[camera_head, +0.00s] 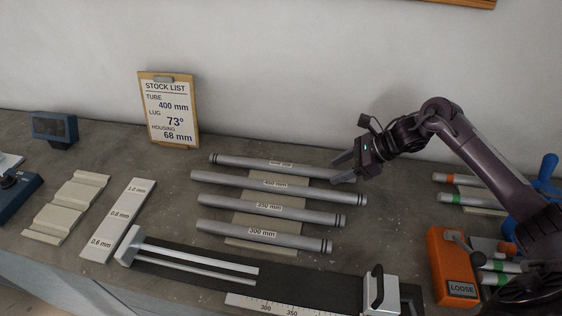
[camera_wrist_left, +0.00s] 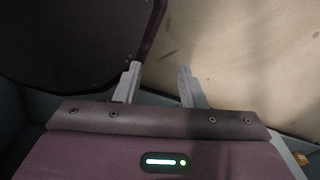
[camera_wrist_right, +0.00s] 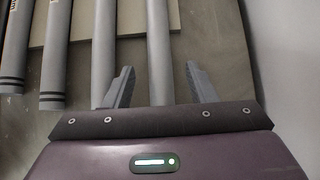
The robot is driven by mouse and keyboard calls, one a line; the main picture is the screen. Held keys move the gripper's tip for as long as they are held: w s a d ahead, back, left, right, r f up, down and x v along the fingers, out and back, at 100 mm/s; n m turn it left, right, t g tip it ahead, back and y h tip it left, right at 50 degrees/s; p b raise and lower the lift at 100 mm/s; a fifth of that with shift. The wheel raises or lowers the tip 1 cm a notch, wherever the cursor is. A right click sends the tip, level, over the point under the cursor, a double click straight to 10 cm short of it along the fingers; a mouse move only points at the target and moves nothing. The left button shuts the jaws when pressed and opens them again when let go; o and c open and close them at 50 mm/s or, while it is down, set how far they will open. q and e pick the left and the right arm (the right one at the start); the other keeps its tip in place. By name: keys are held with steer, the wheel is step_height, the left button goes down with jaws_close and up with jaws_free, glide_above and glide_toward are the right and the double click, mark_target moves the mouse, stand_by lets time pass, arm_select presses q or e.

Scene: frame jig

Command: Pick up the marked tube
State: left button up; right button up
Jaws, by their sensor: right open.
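Several grey tubes lie side by side on a pale rack in the head view. The rearmost tube (camera_head: 240,161) has a label too small to read. The nearer ones are the 350 mm tube (camera_head: 225,202) and the 300 mm tube (camera_head: 220,227). My right gripper (camera_head: 342,168) is open and empty near the right ends of the back tubes. In the right wrist view its fingers (camera_wrist_right: 159,68) appear either side of the rearmost tube (camera_wrist_right: 158,35). My left gripper (camera_wrist_left: 158,72) is open and empty.
A stock list board (camera_head: 171,130) reads tube 400 mm, lug 73°, housing 68 mm. A dark jig with rails and a scale (camera_head: 320,290) lies in front. The wall is close behind.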

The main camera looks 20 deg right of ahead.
steer(key=shift+w+a+f, duration=0.3)
steer(key=shift+a+f, duration=0.25)
steer(key=shift+f, duration=0.1)
jaws_close()
arm_select(q)
steer(key=shift+w+d+r, duration=0.25)
steer(key=shift+w+r, duration=0.15)
steer(key=shift+w, duration=0.05)
arm_select(e)
steer(key=shift+w, duration=0.1)
steer(key=shift+r, duration=0.1)
